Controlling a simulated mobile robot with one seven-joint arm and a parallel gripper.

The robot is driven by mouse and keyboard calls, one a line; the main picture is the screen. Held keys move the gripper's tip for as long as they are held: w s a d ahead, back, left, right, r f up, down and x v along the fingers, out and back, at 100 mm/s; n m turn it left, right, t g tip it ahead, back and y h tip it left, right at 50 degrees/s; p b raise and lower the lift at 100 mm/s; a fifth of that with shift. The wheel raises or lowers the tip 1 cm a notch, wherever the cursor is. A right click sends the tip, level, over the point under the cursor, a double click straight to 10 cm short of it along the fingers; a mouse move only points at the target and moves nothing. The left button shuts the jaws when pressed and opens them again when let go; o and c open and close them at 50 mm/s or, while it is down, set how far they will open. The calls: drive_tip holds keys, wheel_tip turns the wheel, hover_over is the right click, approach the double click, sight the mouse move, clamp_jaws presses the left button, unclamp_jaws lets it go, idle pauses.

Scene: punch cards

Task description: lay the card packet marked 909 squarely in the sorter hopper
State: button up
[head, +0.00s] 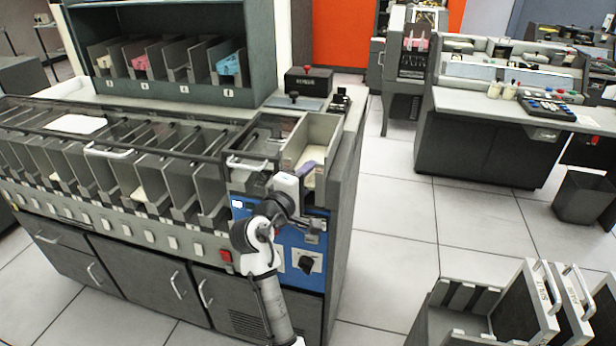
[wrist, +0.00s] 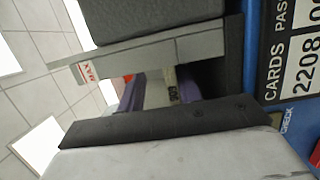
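The sorter hopper (head: 322,135) is the cream, open-topped bay at the right end of the sorter. A purple-and-cream card packet (head: 312,166) shows low inside it, beside my gripper (head: 289,190), which is at the hopper's near end. In the wrist view, turned sideways, the hopper wall (wrist: 200,48) bears a red MAX label.
The sorter's blue control panel (head: 295,258) is just below my gripper. A row of pockets (head: 150,175) runs to the left. A shelf of card bins (head: 170,60) stands behind. A rack (head: 470,318) is at lower right. Clear floor (head: 395,210) lies right of the sorter.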

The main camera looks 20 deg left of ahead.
drive_tip(key=b+v, duration=0.2)
drive_tip(key=v, duration=1.2)
drive_tip(key=shift+b, duration=0.35)
drive_tip(key=shift+o, duration=0.4)
drive_tip(key=shift+w, duration=0.1)
idle(0.8)
